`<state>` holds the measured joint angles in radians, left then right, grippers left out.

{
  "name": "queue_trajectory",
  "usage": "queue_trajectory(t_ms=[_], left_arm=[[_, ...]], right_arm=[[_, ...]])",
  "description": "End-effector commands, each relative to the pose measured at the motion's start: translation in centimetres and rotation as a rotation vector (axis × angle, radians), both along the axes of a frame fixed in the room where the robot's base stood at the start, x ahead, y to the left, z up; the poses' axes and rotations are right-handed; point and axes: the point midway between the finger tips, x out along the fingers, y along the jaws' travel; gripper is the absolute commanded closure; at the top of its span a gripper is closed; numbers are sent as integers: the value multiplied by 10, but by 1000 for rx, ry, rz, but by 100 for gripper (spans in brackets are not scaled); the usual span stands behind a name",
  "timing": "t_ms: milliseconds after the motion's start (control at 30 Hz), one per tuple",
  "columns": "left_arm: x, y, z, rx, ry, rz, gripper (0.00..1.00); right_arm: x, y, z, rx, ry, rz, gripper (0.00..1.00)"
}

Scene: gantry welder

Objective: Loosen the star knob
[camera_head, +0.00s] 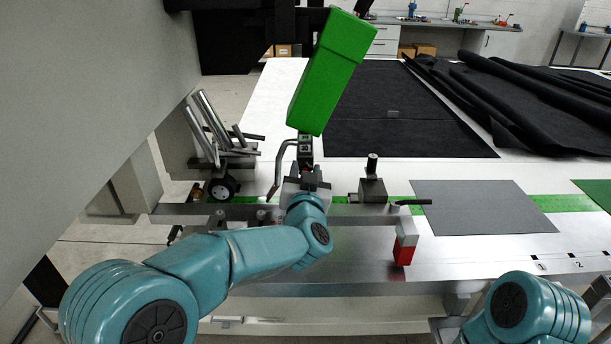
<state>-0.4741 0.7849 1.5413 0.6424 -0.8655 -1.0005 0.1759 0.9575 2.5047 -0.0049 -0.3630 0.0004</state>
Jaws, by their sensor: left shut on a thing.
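My left gripper (307,176) is at the end of the teal arm that comes in from the left, over the metal rail at the table's front. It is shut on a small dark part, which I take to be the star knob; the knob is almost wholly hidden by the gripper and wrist. Just above the gripper stands a tall green block (328,80), tilted to the right, on a dark mount (305,146). A bent grey lever (279,168) is close to the gripper's left. Of my right arm only a teal link shows at the bottom right; its gripper is out of view.
Left of the gripper are metal handles (212,128) and a black-and-white wheel (222,188). To its right are a dark block with a post (372,184) and a red-and-white piece (404,246).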

Motion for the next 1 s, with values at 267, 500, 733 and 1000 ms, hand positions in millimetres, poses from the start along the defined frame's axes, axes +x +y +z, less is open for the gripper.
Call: queue_trajectory(t_ms=[267,500,733,1000], left_arm=[[0,1,-3,-209,-1,0,90],[0,2,-2,-369,-2,1,90],[0,2,-1,-466,-1,1,90],[0,2,0,-505,-1,0,90]], right_arm=[[0,0,-20,0,0,0,57],[0,0,-31,0,0,0,57],[0,0,-36,0,0,0,57],[0,0,-38,0,0,0,57]])
